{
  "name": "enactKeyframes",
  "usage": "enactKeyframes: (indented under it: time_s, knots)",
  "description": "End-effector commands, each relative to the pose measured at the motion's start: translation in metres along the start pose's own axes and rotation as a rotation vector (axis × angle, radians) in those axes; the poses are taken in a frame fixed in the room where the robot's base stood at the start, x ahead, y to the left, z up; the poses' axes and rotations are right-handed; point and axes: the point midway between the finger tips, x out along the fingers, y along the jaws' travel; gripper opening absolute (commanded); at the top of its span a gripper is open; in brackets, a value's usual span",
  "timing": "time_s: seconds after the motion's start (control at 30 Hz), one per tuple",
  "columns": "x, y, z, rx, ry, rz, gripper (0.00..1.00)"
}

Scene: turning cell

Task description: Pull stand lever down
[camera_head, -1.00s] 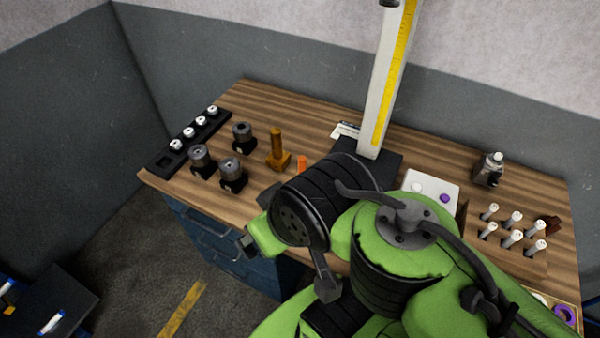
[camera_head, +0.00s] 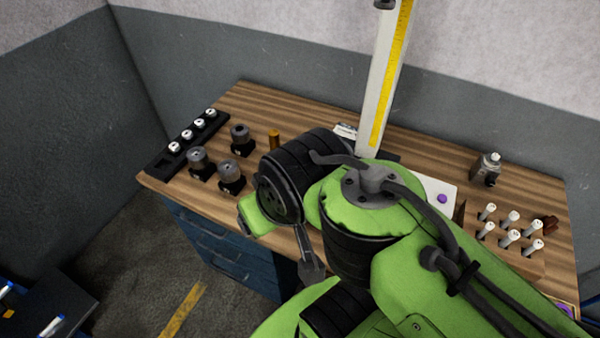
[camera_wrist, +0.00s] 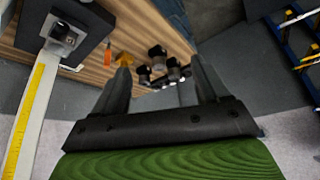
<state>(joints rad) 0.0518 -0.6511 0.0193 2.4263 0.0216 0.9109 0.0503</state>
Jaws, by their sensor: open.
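The stand is a tall white column (camera_head: 381,90) with a yellow scale strip, rising from a dark base at the back middle of the workbench. In the wrist view its column (camera_wrist: 28,115) runs along the left edge, with the dark base (camera_wrist: 88,22) at the top left. I cannot make out the stand's lever in either view. My gripper (camera_wrist: 158,68) is open and empty, its two dark fingers apart, to the right of the column in the wrist view.
The wooden bench (camera_head: 262,100) holds a black rack (camera_head: 186,146) with white pieces, several dark holders (camera_head: 230,174) and a brown post (camera_head: 274,139) at left.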

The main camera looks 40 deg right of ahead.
Motion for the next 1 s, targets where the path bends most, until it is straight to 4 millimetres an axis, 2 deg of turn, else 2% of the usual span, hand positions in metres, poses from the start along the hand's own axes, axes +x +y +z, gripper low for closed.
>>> enactKeyframes:
  time_s: [0.03,0.17,0.3,0.4,0.5,0.63,0.83,1.0]
  knots:
    - [0.0,0.008,-0.022,0.076,-0.037,0.034,0.66]
    - [0.017,0.041,-0.083,0.343,-0.133,0.128,0.48]
    - [0.058,0.09,-0.132,0.645,-0.229,0.206,0.48]
    - [0.096,0.132,-0.152,0.867,-0.294,0.246,0.48]
    - [0.132,0.171,-0.158,1.06,-0.347,0.273,0.48]
    - [0.16,0.199,-0.156,1.209,-0.384,0.289,0.48]
    - [0.182,0.205,-0.146,1.24,-0.394,0.293,0.48]
    - [0.219,0.204,-0.127,1.236,-0.398,0.293,0.48]
